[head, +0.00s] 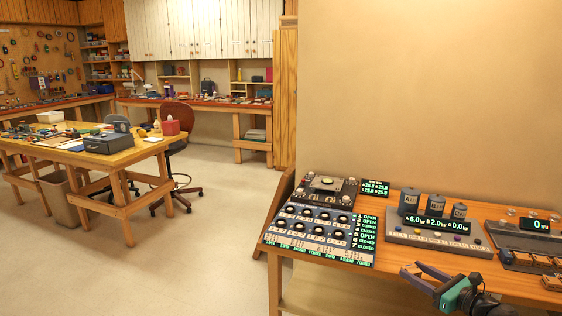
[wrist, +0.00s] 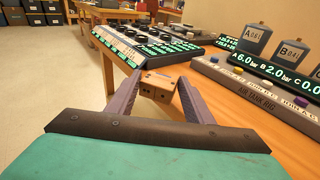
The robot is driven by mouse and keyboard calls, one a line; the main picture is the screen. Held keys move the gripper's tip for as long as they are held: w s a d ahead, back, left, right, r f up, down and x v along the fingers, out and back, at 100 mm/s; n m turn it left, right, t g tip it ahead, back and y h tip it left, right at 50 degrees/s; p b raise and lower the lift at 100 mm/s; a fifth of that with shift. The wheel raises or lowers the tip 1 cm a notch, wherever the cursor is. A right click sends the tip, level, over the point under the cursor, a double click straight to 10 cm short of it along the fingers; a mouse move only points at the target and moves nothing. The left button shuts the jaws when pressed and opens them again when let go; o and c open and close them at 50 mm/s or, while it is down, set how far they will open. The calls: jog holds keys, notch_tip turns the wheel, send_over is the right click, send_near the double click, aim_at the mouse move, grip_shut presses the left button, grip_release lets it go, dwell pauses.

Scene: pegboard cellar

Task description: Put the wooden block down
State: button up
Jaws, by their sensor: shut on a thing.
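The wooden block (wrist: 158,86) is small, light brown and box-shaped, with small dark marks on its faces. In the wrist view it sits between the two grey-purple fingers of my gripper (wrist: 158,80), which is shut on it. In the head view my gripper (head: 411,268) is at the bottom right, over the front part of the wooden bench (head: 385,270). I cannot make out the block clearly there. How high the block is above the bench top is hard to tell.
A switch panel (head: 318,232) stands left on the bench. A grey console with canisters and a lit display (head: 433,226) stands behind my gripper. Another device (head: 535,225) is at the right. Bare bench top lies between the switch panel and the grey console.

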jog(key=w+a+f+n+g+y, duration=0.1)
jog(key=a+n+g+y, duration=0.4)
jog(key=a, duration=2.1)
jog(key=shift+w+a+f+n+y, duration=0.2)
jog(key=shift+f+n+y, duration=0.15)
jog(key=shift+f, duration=0.35)
jog(key=shift+s, duration=0.1)
